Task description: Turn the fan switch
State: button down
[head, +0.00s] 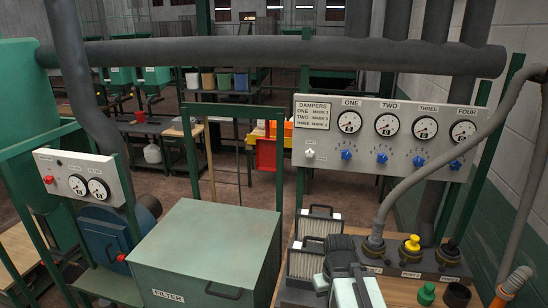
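A pale control panel (85,178) stands at the left, with a red knob (48,179) near its left end and two round gauges to the right of the knob. Its small labels are too small to read, so I cannot confirm which control is the fan switch. A blue round housing (105,238), perhaps the fan, sits below the panel. A second red knob (121,257) shows near this housing. The dampers panel at the right also carries a small white knob (308,152) with an unreadable label.
A green filter box (205,255) fills the lower middle. The dampers panel (385,138) has several gauges and blue knobs. A bench at the lower right holds framed filters (305,262), a pale-green object with a dark handle (355,292), ports and a grey hose (470,140).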

aim_at(48, 180)
jog(key=u, duration=1.75)
jog(key=i, duration=0.5)
jog(key=u, duration=0.8)
jog(key=i, duration=1.95)
jog(key=u, duration=0.6)
jog(key=i, duration=0.55)
jog(key=z, duration=0.1)
